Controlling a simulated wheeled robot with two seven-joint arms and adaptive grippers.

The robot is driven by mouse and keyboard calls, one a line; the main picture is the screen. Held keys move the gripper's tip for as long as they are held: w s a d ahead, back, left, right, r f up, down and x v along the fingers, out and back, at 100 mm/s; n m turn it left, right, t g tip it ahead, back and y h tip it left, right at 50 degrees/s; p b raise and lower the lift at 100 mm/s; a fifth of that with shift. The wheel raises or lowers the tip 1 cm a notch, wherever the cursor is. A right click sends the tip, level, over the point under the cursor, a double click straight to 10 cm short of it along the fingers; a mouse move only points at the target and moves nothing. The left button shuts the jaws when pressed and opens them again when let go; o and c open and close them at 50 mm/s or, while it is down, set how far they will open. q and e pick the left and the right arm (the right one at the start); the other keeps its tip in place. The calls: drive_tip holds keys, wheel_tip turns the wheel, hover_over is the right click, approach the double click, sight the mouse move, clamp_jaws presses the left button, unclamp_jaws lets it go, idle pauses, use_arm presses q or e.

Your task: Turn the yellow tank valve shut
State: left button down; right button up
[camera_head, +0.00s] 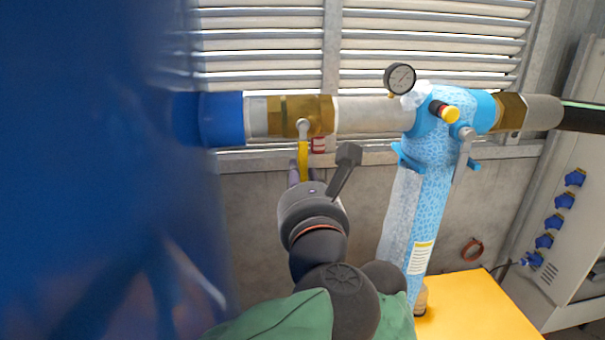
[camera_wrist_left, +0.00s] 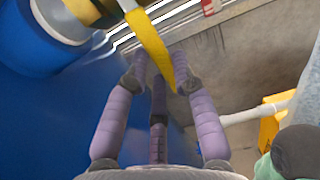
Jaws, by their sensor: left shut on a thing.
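The yellow tank valve handle (camera_head: 303,160) hangs straight down from a brass valve body (camera_head: 301,115) on the horizontal pipe in the head view. In the left wrist view the yellow handle (camera_wrist_left: 150,42) is a flat bar reaching down between my purple fingers. My left gripper (camera_head: 294,173) is at the lower part of the handle, mostly hidden behind my own wrist in the head view. In the wrist view my left gripper (camera_wrist_left: 164,72) is shut on the handle near its free end. My right gripper is not in view.
A large blue tank (camera_head: 90,170) fills the left side. Right of the valve are a pressure gauge (camera_head: 400,78) and a blue patterned filter column (camera_head: 428,185). A yellow platform (camera_head: 480,308) and a grey cabinet (camera_head: 560,190) stand at right. A louvred wall (camera_head: 430,40) lies behind the pipe.

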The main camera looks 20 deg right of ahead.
use_arm(q)
drive_tip(key=shift+f, duration=0.2)
idle(0.3)
drive_tip(key=c, duration=1.1)
unclamp_jaws()
drive_tip(key=shift+a, duration=0.1)
drive_tip(key=shift+o, duration=0.4)
drive_tip(key=shift+w+a+r, duration=0.1)
drive_tip(key=shift+w+a, duration=0.05)
drive_tip(key=v, duration=1.2)
drive_tip(key=shift+a, duration=0.1)
